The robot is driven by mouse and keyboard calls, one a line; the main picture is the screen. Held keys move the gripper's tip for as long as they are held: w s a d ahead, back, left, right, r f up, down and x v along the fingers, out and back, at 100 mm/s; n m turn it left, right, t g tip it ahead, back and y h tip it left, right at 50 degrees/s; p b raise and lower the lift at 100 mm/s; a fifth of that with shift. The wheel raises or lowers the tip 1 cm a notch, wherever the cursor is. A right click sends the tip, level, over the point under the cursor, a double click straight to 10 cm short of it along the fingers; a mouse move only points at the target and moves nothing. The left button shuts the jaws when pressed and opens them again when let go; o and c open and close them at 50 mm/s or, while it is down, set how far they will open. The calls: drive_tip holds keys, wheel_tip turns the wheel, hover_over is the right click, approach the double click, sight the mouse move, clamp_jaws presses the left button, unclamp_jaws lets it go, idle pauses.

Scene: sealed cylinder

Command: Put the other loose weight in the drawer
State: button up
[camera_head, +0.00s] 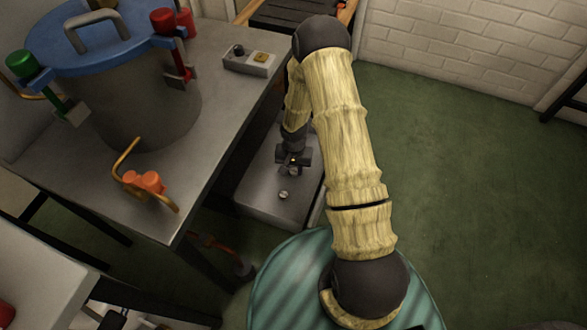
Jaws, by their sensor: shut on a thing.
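My gripper (293,165) points down over a low grey metal surface to the right of the workbench. It is shut on a small silver piece (294,172) that looks like a loose weight; the fingers hide most of it. A second small round silver piece (284,195) sits on the grey surface (262,196), just nearer than the gripper. I cannot tell whether this grey surface is the drawer or the top of a box. I cannot tell whether the held piece touches it. My arm hides part of its right side.
A large grey cylinder with a blue lid (125,40) and red and green clamps stands on the grey workbench (225,105). An orange clamp (145,183) lies at the bench's front. A small switch box (250,60) is at the back. Green floor (470,190) is clear at right.

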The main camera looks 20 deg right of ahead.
sight(294, 171)
drive_tip(key=shift+f, duration=0.15)
drive_tip(key=o, duration=1)
drive_tip(key=shift+c, duration=0.2)
wheel_tip(294, 171, up, 12)
drive_tip(key=p, duration=0.5)
drive_tip(key=shift+r+p, duration=0.2)
drive_tip(key=shift+p, duration=0.1)
